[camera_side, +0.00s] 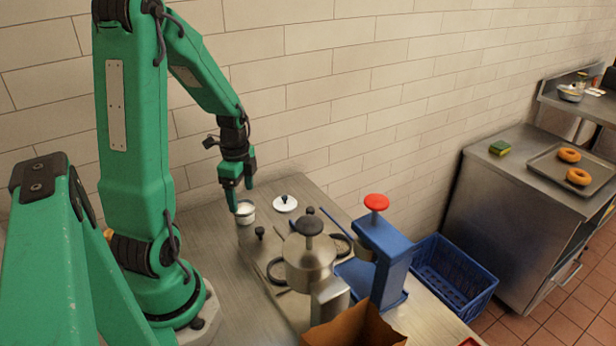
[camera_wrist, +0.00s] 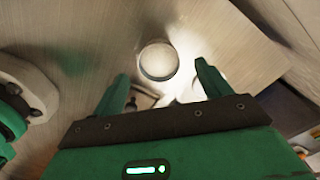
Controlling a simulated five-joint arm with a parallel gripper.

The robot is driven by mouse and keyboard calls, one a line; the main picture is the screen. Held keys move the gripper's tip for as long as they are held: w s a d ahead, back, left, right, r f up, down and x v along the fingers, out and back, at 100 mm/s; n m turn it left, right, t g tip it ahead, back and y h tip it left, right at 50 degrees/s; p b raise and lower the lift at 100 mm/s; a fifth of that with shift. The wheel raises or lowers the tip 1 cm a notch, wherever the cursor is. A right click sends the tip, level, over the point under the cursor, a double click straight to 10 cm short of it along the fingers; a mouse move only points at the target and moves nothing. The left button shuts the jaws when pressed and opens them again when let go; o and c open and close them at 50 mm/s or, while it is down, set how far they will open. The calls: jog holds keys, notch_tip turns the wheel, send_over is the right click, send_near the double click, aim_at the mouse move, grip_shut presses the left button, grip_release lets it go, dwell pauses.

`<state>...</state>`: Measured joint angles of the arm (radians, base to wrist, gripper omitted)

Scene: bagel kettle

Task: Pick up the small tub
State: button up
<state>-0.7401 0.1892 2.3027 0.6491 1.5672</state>
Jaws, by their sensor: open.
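The small tub (camera_side: 245,212) is a short pale round container on the metal counter, near the wall and in front of my arm's base. It shows in the wrist view (camera_wrist: 158,60) as a round whitish top, beyond the fingertips and roughly centred between them. My gripper (camera_side: 238,197) is open and empty, pointing down just above and beside the tub in the side view. In the wrist view its two green fingers (camera_wrist: 162,80) stand apart. I cannot tell whether a finger touches the tub.
A white lid with a dark knob (camera_side: 286,203) lies right of the tub. A steel kettle (camera_side: 308,262) and a blue press with a red knob (camera_side: 385,255) stand farther right. A blue crate (camera_side: 452,275) and a side counter with a bagel tray (camera_side: 548,172) are beyond.

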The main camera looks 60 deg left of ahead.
aim_at(243, 207)
jog(key=shift+d+f, duration=0.1)
jog(key=shift+f, duration=2.4)
jog(key=c, duration=1.1)
